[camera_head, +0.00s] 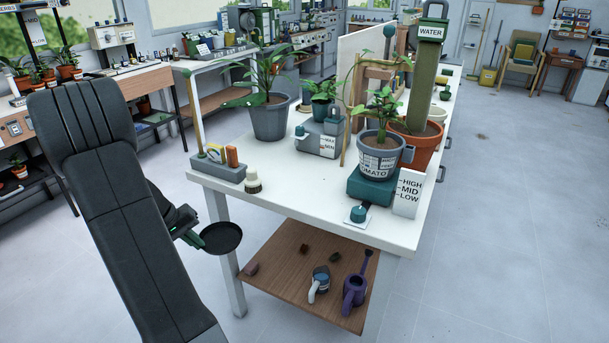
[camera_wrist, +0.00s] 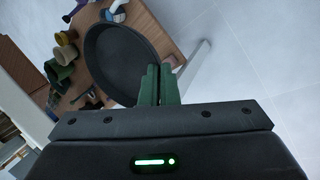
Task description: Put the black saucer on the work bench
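The black saucer (camera_head: 222,238) is a round shallow dish, held out level in front of the white work bench, left of its front leg and below its top. My gripper (camera_head: 200,240) is shut on the saucer's rim. In the wrist view, the green fingers of my gripper (camera_wrist: 158,84) meet at the near edge of the black saucer (camera_wrist: 122,65). The work bench (camera_head: 300,185) has a white top with pots and tools on it; its front left part has some bare surface.
On the bench stand a grey tool holder (camera_head: 218,168), a small brush (camera_head: 253,181), a large grey palm pot (camera_head: 270,118) and a tomato pot (camera_head: 380,155) on a teal base. A purple watering can (camera_head: 354,291) is on the wooden lower shelf (camera_head: 290,275).

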